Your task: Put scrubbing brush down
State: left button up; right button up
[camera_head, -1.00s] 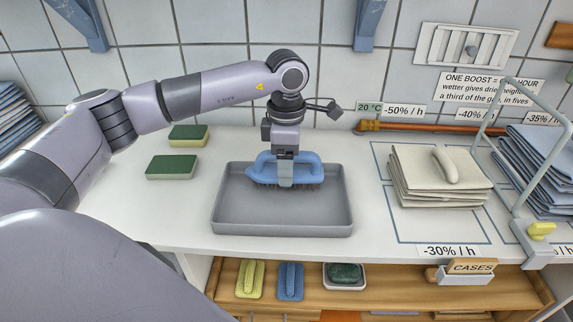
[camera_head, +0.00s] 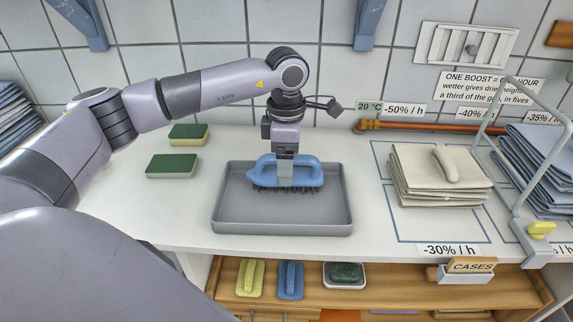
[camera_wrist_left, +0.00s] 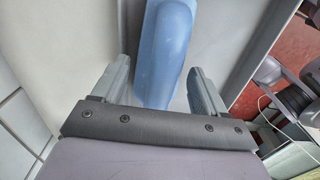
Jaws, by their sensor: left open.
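The blue scrubbing brush (camera_head: 309,173) is in the grey tray (camera_head: 282,216), bristles down, toward the tray's back side. My left gripper (camera_head: 286,180) is above the tray, with its fingers reaching down on the brush's handle. In the left wrist view, the open fingers (camera_wrist_left: 158,70) stand on either side of the blue handle (camera_wrist_left: 166,45), with a gap beside it. The near finger hides part of the handle in the head view. My right gripper is not in view.
Two green and yellow sponges (camera_head: 172,166) lie left of the tray. A folded cream cloth stack (camera_head: 437,178) lies to the right, near a metal frame (camera_head: 517,150). A shelf below holds a yellow brush (camera_head: 250,278), another blue brush (camera_head: 291,280) and a dish (camera_head: 345,284).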

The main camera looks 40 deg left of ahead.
pick_arm(q)
notch_tip(320, 180, up, 11)
dwell(0.3)
dwell(0.5)
